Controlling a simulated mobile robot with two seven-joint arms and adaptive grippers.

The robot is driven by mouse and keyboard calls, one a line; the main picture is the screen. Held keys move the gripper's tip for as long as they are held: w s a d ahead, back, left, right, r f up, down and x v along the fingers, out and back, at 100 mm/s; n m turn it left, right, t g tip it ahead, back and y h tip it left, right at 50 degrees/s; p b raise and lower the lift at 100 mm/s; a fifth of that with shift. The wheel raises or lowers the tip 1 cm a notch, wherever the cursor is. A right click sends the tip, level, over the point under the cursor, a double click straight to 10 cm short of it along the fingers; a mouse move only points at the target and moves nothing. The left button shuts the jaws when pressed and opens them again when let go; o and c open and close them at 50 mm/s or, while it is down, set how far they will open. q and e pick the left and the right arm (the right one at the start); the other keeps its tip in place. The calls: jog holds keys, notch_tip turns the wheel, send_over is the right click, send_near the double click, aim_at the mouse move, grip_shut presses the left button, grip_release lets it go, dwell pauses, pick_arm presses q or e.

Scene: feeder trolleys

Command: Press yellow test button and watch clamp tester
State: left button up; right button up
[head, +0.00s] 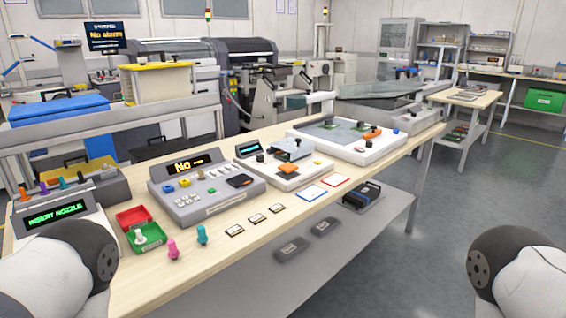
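A small yellow button (184,183) sits on the sloped top of a grey console (207,212), beside a blue button (168,188). The console's dark display (192,165) shows orange text that begins with "No". To its right is a white-based unit (285,178) with a small screen, a metal block and an orange part. I cannot tell for sure which of these units is the clamp tester. Only rounded links of my two arms show, at the lower left and lower right edges. Neither gripper is in view, and nothing of mine touches the console.
A unit reading "INSERT NOZZLE" (55,213) stands at the table's left end. Red (133,216) and green (147,237) trays, a pink peg (173,248) and a teal peg (202,235) are in front. A white tray (375,152) is farther right. The floor at right is clear.

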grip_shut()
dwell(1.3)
